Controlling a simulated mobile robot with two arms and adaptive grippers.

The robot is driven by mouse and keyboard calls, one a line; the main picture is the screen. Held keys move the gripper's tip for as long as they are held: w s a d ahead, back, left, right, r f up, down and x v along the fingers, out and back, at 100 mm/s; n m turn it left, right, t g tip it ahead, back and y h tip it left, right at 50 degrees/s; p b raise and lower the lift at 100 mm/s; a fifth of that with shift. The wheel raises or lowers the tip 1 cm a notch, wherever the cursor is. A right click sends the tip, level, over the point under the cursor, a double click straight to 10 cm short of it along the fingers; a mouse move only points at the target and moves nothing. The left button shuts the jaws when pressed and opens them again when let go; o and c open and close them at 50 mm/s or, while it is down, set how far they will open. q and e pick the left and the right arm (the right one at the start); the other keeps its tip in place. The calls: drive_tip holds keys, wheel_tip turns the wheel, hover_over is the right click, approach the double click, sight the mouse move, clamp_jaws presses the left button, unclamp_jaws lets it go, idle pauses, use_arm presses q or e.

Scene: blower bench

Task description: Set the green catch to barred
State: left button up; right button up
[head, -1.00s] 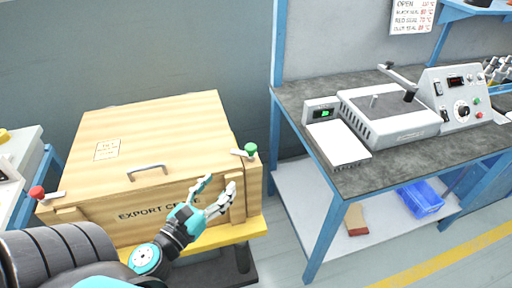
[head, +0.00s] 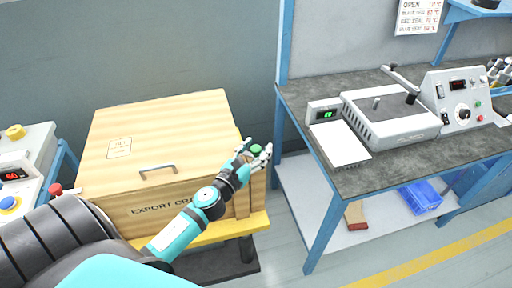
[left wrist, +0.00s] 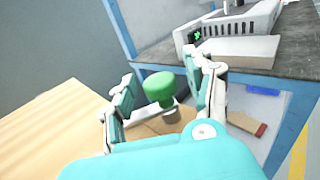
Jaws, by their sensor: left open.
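The green catch (left wrist: 160,88) is a round green knob on a light metal lever at the right front corner of the wooden crate (head: 160,125). In the head view the green knob (head: 256,149) shows partly behind my left gripper (head: 256,152). My left gripper is open. In the left wrist view its fingers (left wrist: 165,100) stand on either side of the knob, which appears between or just beyond them; I cannot tell whether they touch it. The lever's far end is hidden. My right gripper is not in view.
A handle (head: 158,169) is on the lid. The blue-framed bench (head: 372,180) with a grey machine (head: 390,118) stands right, across a gap. A control panel (head: 20,175) is at left.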

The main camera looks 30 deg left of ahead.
use_arm(q)
clamp_jaws()
idle(0.3)
drive_tip(key=n+g+y, duration=0.1)
drive_tip(key=n+y, duration=0.2)
drive_tip(key=y, duration=0.1)
drive_tip(key=shift+d+f+y, duration=0.1)
drive_tip(key=shift+y, duration=0.3)
drive_tip(key=shift+n+g+y+b, duration=0.3)
drive_tip(key=shift+n+g+y, duration=0.7)
drive_tip(key=shift+n+y, duration=0.85)
drive_tip(key=shift+y, duration=0.45)
unclamp_jaws()
